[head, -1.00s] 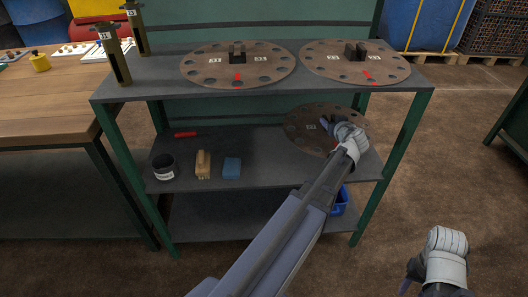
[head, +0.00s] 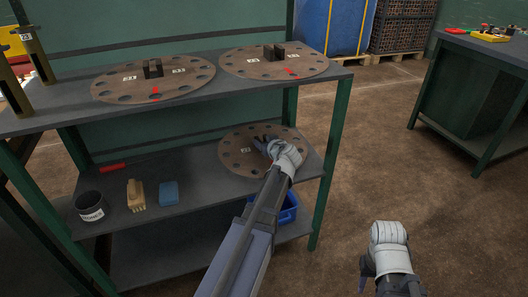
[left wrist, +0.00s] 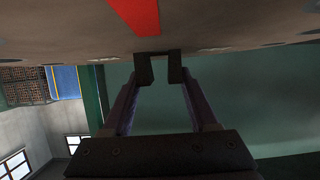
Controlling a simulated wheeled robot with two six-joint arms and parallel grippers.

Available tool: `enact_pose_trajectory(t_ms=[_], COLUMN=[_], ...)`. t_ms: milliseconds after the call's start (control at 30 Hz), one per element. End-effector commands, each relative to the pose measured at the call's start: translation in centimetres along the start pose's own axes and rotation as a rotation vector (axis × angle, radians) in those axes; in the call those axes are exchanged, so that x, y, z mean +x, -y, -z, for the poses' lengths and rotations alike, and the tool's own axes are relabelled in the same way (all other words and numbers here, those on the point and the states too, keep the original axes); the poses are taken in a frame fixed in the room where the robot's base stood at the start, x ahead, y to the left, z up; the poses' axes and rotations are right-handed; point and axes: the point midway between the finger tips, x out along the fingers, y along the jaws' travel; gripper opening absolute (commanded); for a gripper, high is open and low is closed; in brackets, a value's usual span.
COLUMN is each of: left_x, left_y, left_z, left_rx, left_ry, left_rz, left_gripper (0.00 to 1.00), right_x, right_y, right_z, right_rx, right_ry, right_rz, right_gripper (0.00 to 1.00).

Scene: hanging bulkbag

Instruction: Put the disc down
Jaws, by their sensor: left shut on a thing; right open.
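A brown round disc (head: 236,158) with holes near its rim lies level at the right end of the rack's middle shelf. I cannot tell whether it touches the shelf. My left gripper (head: 266,144) reaches in over the disc and is shut on its raised middle part, which the hand mostly hides. In the left wrist view, the disc (left wrist: 220,22) fills the top with a red mark (left wrist: 138,14), and the fingers (left wrist: 159,70) meet it there. My right gripper (head: 363,274) is open and empty, low over the floor at the right.
Two similar discs (head: 125,86) (head: 300,65) lie on the top shelf, above. On the middle shelf (head: 190,165), a dark pot (head: 91,206), a brush (head: 136,195), a blue block (head: 169,192) and a red tool (head: 112,167) lie left of the disc. A blue bin (head: 289,208) is below.

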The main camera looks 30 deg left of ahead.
Motion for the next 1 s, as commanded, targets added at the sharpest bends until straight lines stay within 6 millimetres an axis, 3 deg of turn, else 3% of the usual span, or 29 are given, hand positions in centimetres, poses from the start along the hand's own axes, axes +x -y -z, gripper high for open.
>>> enact_pose_trajectory(t_ms=[300, 733, 767, 1000], left_x=[1.3, 1.4, 1.4, 1.4], left_y=[0.0, 0.0, 0.0, 0.0], left_z=[-3.2, -3.4, -3.4, -3.3], left_rx=[0.001, 0.001, 0.0, 0.0], left_ry=[-0.002, -0.002, 0.0, 0.0], left_rz=[-0.001, -0.001, 0.0, 0.0], left_gripper=[0.0, 0.0, 0.62, 0.89], right_x=[3.5, 3.7, 3.6, 3.6], right_y=[0.4, 0.4, 0.4, 0.4], right_z=[0.2, 0.2, 0.2, 0.2], right_rx=[0.006, 0.008, 0.008, 0.008], right_ry=[0.0, 0.0, 0.0, 0.0], right_rz=[0.0, 0.0, 0.0, 0.0], right_gripper=[0.44, 0.44, 0.44, 0.44])
